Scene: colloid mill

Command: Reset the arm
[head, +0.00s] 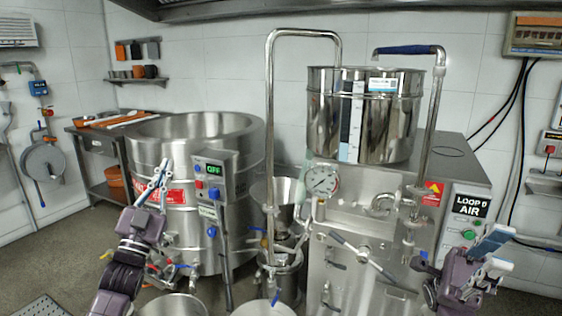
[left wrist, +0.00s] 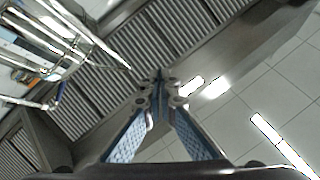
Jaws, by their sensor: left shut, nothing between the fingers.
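My left gripper (head: 164,163) points up at the left of the head view, in front of the large steel kettle (head: 147,156). Its fingers are together with nothing between them. In the left wrist view its blue-padded fingers (left wrist: 158,78) meet at the tips, with the ceiling hood behind them. My right gripper (head: 508,236) is at the lower right, in front of the steel machine with the "LOOP D AIR" panel (head: 471,209). Its light-blue fingers are seen at an angle, and I cannot tell whether they are apart. I see nothing held in it.
A control box with a green display (head: 213,170) stands right of my left gripper. A steel hopper (head: 389,140) with tall pipes and a pressure gauge (head: 322,182) is in the middle. Steel pots (head: 172,305) stand at the front. Bare floor (head: 50,250) shows at left.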

